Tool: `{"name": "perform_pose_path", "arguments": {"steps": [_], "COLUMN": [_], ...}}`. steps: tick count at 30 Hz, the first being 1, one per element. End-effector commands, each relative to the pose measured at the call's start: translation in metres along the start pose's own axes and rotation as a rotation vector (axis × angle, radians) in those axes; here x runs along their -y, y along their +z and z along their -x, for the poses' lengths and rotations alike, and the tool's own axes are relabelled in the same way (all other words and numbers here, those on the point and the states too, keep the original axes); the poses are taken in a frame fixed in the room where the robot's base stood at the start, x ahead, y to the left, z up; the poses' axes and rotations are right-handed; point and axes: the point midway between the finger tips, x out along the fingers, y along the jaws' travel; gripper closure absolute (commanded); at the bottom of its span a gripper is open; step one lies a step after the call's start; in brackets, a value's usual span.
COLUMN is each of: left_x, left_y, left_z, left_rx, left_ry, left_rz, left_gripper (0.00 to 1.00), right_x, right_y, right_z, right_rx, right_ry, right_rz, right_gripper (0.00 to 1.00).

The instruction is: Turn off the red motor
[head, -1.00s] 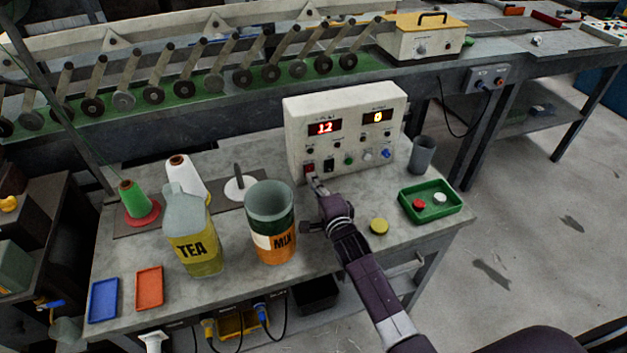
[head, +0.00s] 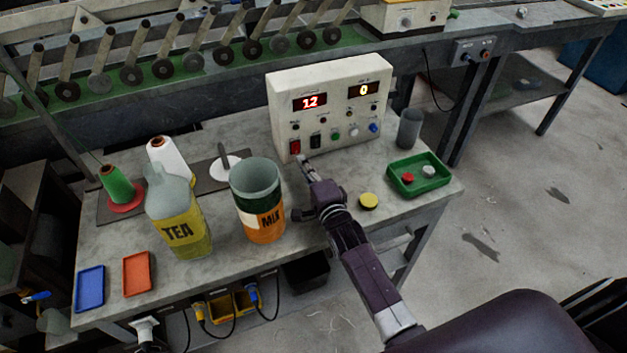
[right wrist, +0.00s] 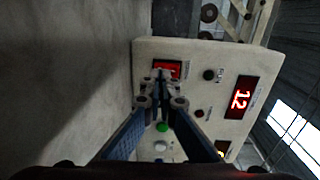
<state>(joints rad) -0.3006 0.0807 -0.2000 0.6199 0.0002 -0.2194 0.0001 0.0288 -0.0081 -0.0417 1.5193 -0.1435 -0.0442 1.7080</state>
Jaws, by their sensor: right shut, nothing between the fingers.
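A white control box (head: 330,100) stands on the workbench with a red "12" display (head: 310,102) and a yellow "0" display (head: 363,90). At its lower left is a red rocker switch (head: 295,147), with a black switch (head: 315,141) beside it. My right gripper (head: 303,160) is shut and empty, its tips just in front of and below the red switch. In the right wrist view the red switch (right wrist: 172,66) sits just beyond the closed fingertips (right wrist: 163,76), which hide part of it. I cannot tell whether they touch it. My left gripper is not in view.
A cup marked MIX (head: 262,222) and a TEA jug (head: 180,225) stand left of my right arm. A yellow disc (head: 368,201), a green tray (head: 419,187) and a grey cup (head: 409,130) are to its right. Bare bench lies between the cup and box.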

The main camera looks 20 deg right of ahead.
Motion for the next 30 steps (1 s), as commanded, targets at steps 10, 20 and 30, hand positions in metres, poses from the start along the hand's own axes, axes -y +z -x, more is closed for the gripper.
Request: {"name": "perform_pose_path", "arguments": {"steps": [10, 20, 30], "left_x": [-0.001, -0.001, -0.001], "left_y": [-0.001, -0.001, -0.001], "left_z": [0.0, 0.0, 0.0], "left_rx": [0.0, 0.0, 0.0], "left_ry": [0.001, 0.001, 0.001], "left_rz": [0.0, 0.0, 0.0], "left_gripper": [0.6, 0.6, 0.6], "right_x": [-0.001, 0.0, 0.0], "right_y": [0.0, 0.0, 0.0], "right_z": [0.066, 0.09, 0.09], "right_rx": [0.0, -0.001, -0.001], "right_ry": [0.001, -0.001, -0.001], "right_rz": [-0.001, -0.001, 0.0], "right_gripper": [1.0, 1.0, 1.0]}}
